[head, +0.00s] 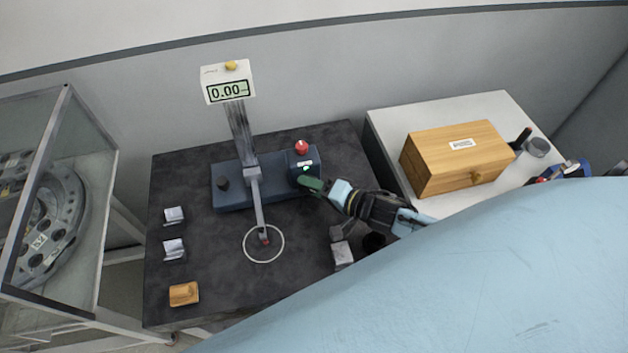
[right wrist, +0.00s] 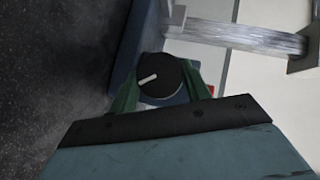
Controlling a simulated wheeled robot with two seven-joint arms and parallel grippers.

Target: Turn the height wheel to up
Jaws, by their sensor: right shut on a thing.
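The height wheel (right wrist: 168,72) shows in the right wrist view as a round black knob with a white pointer. The pointer lies toward the left, slightly down, in that view. My right gripper (head: 309,184) reaches in from the right to the front of the blue machine base (head: 232,197). Its green fingers, also in the right wrist view (right wrist: 160,93), are shut on the wheel, one on each side. In the head view the gripper hides the wheel, and I cannot read any marks around it. My left gripper is not in view.
A red button (head: 301,147) sits just above my gripper. A post with a 0.00 display (head: 228,88) and an arm with a ring (head: 264,244) stand left. Small blocks lie on the dark table (head: 210,310). A wooden box (head: 437,167) stands right.

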